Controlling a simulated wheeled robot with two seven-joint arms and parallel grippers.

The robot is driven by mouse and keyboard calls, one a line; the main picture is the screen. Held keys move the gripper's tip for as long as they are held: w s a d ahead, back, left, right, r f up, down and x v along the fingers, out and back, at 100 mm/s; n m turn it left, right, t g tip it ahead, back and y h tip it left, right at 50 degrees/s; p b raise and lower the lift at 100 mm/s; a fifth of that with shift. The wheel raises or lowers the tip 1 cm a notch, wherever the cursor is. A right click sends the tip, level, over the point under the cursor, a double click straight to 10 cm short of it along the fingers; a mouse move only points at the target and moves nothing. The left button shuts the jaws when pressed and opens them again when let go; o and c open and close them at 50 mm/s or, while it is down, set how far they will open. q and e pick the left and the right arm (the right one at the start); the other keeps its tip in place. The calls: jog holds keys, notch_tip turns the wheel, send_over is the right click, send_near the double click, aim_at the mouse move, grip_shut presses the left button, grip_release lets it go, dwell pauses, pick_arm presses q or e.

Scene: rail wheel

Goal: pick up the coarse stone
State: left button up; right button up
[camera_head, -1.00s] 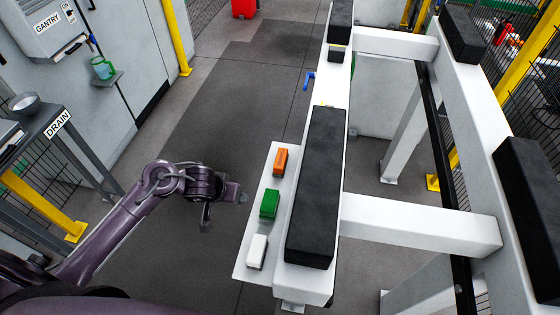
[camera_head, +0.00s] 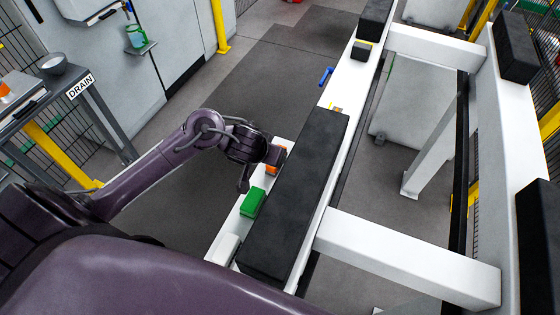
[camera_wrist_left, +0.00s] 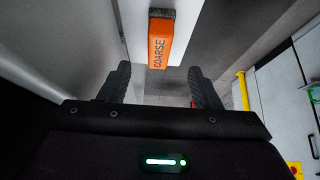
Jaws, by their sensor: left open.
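The coarse stone (camera_wrist_left: 160,42) is an orange block lettered COARSE in the left wrist view. It lies on a white ledge (camera_wrist_left: 137,28) ahead of the fingertips, roughly centred between them, with a gap. In the head view the orange stone (camera_head: 271,170) is partly hidden by my left gripper (camera_head: 274,155). My left gripper (camera_wrist_left: 159,80) is open, with nothing between its fingers. My right gripper is not in view.
A green block (camera_head: 253,202) and a white block (camera_head: 224,248) lie along the same ledge, nearer me. A long black pad (camera_head: 295,195) on the white frame stands close to the right. Open floor (camera_head: 240,85) lies beyond the arm.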

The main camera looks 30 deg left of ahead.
pick_arm(q)
jog(key=shift+x, duration=0.8)
jog(key=shift+w+a+f, duration=0.1)
jog(key=shift+w+f, duration=0.05)
jog(key=shift+f, duration=0.15)
jog(key=shift+w+f+b, duration=0.2)
jog(key=shift+f+b, duration=0.05)
jog(key=shift+b, duration=0.1)
jog(key=b+x, duration=0.1)
jog(key=x, duration=0.3)
jog(key=shift+w+f+b, duration=0.25)
jog(key=shift+f+b, duration=0.05)
jog(key=shift+b, duration=0.05)
jog(key=shift+w+f, duration=0.3)
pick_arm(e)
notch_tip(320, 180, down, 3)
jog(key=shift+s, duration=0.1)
pick_arm(q)
jog(key=shift+s, duration=0.1)
jog(key=c, duration=1.2)
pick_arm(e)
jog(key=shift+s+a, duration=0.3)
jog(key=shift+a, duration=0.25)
